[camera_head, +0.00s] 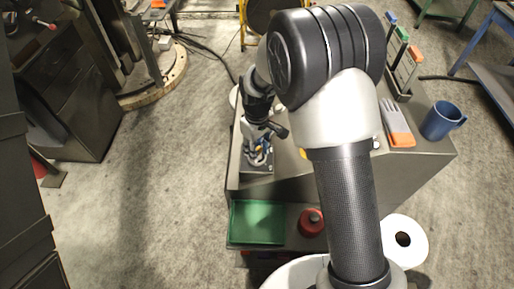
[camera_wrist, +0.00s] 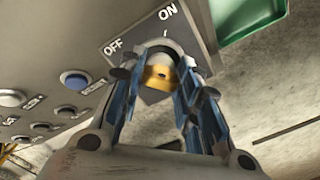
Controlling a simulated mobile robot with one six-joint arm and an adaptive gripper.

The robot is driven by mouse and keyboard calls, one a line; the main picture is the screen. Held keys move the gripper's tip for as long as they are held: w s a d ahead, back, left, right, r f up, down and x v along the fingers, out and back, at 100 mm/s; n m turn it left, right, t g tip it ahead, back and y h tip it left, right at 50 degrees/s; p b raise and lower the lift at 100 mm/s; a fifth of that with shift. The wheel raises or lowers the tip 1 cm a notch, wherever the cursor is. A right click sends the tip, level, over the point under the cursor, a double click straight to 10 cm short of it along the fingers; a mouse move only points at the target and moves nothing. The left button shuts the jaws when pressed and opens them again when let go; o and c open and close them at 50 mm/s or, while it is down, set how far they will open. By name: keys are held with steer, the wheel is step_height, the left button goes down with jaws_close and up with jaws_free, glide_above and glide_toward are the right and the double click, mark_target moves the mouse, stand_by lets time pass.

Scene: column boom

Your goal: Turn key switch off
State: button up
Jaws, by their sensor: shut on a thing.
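The key switch (camera_wrist: 154,52) sits on a dark plate marked OFF on the left and ON at the upper right, in the wrist view. It has a pale round collar and a yellow key part (camera_wrist: 158,77). My gripper (camera_wrist: 160,88) is at the switch, its blue-padded fingers on either side of the key and shut on it. Which mark the key points to is hard to tell because the fingers cover part of it. In the head view my gripper (camera_head: 259,152) is over the cabinet's left side, and the key is hidden there.
A blue button (camera_wrist: 75,80) and other controls line the panel left of the switch. A green tray (camera_head: 257,205) sits at the cabinet's front left, beside a red round object (camera_head: 311,222). A blue mug (camera_head: 440,121) stands at the right.

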steer(key=o, duration=1.1)
steer(key=shift+r, duration=6.05)
